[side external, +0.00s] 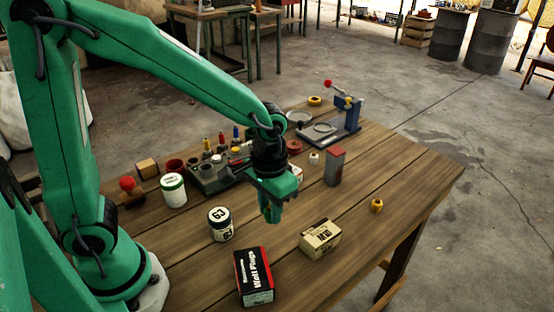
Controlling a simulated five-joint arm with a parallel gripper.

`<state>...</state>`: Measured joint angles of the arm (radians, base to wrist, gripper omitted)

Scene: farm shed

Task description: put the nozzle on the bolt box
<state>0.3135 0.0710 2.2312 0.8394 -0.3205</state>
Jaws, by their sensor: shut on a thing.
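My gripper (272,214) points down above the middle of the wooden table. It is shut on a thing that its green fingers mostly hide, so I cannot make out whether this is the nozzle. A small tan box with dark lettering (320,239), likely the bolt box, lies to the right of and nearer than my gripper. Its top looks bare. A small yellow fitting (376,206) stands apart on the right of the table; I cannot tell its exact kind.
A black and red wall plugs box (254,277) and a black-and-white jar (220,224) stand in front. A white jar with a green lid (173,190) is left. A grey and red block (335,166) and a blue press (345,115) stand behind. The table's right front is clear.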

